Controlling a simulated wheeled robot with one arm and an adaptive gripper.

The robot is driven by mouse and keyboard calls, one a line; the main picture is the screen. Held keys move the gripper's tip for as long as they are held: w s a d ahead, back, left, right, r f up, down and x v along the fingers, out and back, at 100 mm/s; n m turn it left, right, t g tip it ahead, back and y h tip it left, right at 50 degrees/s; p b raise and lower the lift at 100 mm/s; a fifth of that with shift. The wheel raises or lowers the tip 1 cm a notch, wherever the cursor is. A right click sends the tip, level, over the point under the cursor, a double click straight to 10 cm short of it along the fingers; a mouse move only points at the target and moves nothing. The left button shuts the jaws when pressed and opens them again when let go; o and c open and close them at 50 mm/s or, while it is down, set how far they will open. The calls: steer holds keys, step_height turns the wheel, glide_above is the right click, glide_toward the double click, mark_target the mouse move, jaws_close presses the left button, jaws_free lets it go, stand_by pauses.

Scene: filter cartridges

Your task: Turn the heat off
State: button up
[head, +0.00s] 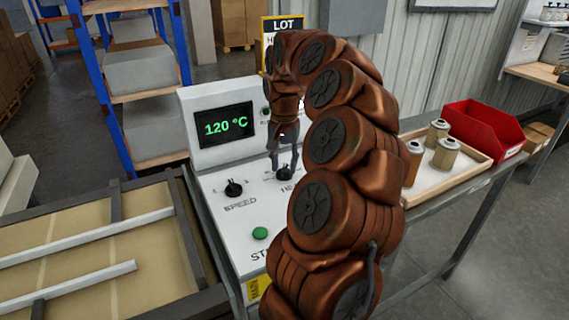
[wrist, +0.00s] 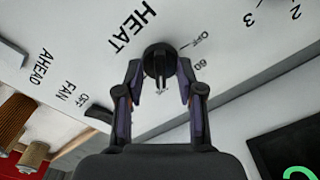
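The black HEAT knob (head: 284,173) sits on the white control panel (head: 222,186), right of the SPEED knob (head: 233,188). In the wrist view the HEAT knob (wrist: 157,60) lies between my fingertips, near the HEAT lettering, with OFF and 60 marks beside it. Its setting is hard to read. The display (head: 224,124) reads 120 °C in green. My gripper (head: 283,158) is over the HEAT knob. In the wrist view my gripper (wrist: 159,68) is open, one finger on each side of the knob's narrow grip, with gaps showing.
A green button (head: 260,233) is below the knobs. Right of my arm, a tray (head: 470,178) holds several filter cartridges beside a red bin (head: 480,130). A framed conveyor (head: 95,250) is at left.

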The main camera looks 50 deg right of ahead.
steer(key=shift+f, duration=0.4)
steer(key=shift+c, duration=0.4)
jaws_close()
